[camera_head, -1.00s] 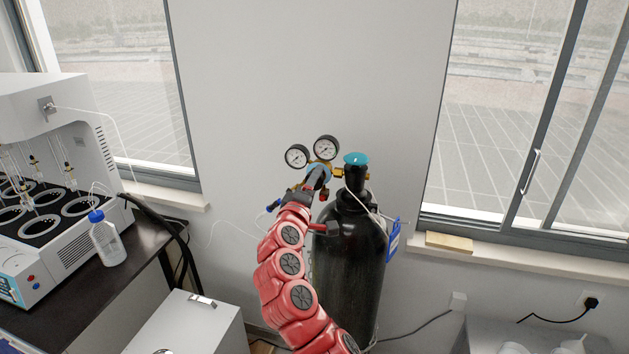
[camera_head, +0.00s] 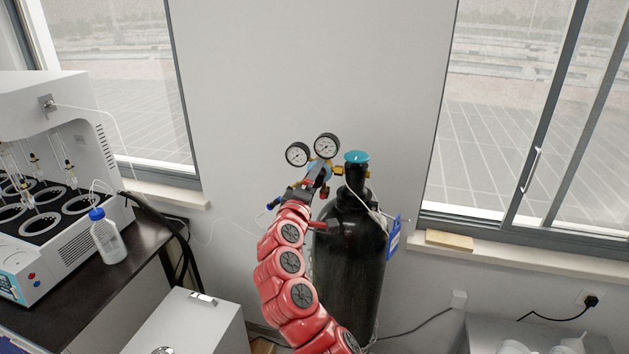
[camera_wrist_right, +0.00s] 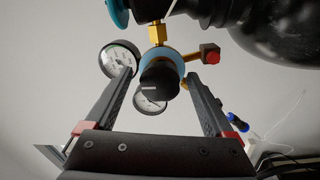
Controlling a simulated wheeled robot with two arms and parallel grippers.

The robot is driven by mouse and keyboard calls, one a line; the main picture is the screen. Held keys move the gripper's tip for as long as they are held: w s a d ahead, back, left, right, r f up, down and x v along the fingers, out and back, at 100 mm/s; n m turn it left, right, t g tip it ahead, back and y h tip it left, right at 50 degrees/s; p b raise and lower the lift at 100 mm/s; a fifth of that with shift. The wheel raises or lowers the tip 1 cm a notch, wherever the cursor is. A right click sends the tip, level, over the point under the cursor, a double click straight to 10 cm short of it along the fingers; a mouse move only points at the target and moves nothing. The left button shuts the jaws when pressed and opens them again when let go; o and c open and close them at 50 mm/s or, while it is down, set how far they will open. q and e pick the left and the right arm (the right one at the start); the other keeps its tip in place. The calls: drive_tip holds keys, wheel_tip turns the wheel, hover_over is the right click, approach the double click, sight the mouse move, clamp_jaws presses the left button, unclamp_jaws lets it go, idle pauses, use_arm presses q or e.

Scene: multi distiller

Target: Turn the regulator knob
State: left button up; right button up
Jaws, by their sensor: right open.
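The regulator (camera_head: 321,168) has a blue body, brass fittings and two round gauges (camera_head: 326,146), and is mounted at the top of the black gas cylinder (camera_head: 350,262). In the right wrist view its black regulator knob (camera_wrist_right: 159,84) has a white mark and faces the camera. My right gripper (camera_wrist_right: 159,76) is open, with one finger on each side of the knob and gaps between. In the head view my right gripper (camera_head: 308,187) is at the regulator, partly hidden by my red arm. My left gripper is not in view.
A teal cylinder valve (camera_head: 356,157) is close to the right of the regulator. At left, a distiller (camera_head: 50,170) and a bottle (camera_head: 106,238) stand on a dark table.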

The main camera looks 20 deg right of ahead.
drive_tip(key=b+v, duration=0.6)
drive_tip(key=v, duration=1.1)
drive_tip(key=shift+s, duration=0.15)
drive_tip(key=shift+a, duration=0.15)
